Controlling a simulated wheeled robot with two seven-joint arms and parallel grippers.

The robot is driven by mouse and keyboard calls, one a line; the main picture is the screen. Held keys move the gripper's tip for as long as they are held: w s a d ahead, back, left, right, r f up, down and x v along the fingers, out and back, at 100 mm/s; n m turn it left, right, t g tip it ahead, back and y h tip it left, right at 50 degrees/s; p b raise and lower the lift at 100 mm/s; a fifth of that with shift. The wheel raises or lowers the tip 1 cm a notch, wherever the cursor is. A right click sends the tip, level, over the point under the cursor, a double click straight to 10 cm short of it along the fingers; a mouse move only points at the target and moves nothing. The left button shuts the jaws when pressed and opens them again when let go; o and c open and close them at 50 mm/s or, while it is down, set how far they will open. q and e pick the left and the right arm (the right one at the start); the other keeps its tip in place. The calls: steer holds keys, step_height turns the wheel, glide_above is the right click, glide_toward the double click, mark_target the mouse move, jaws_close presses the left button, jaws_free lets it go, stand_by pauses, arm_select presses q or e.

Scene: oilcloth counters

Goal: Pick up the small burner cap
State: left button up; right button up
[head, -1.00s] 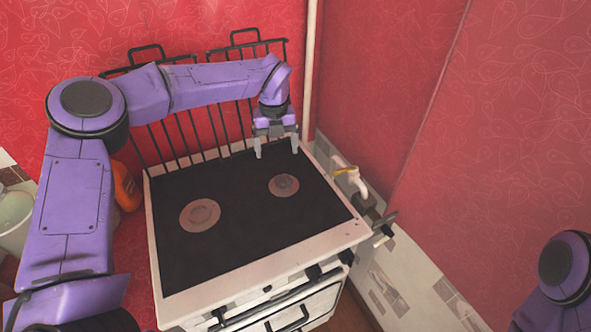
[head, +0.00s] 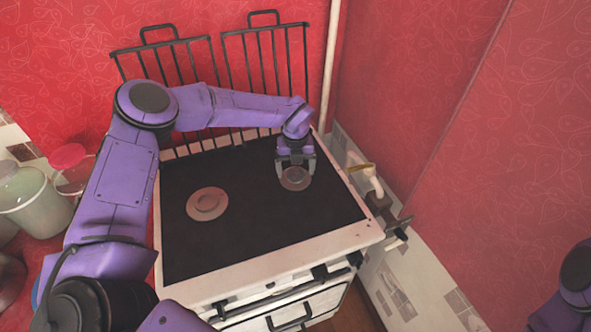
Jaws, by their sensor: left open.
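The small burner cap (head: 295,179) is a round brownish-grey disc at the right of the black stovetop (head: 262,222). My left gripper (head: 295,176) is open and comes down from behind it, with one finger on each side of the cap in the picture. I cannot tell whether the fingers touch it. A larger burner cap (head: 207,204) lies to the left on the stovetop. Only part of my right arm shows at the lower right edge; its gripper is out of the picture.
Black grates (head: 265,75) stand upright along the back of the stove. A pipe with a yellow-handled valve (head: 368,177) is beside the stove at the right. Jars (head: 32,200) stand at the far left. The front of the stovetop is clear.

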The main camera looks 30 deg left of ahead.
arm_select(q)
steer(key=shift+f, duration=0.4)
steer(key=c, duration=1.1)
steer(key=shift+w+r, duration=0.1)
steer(key=shift+c, duration=0.2)
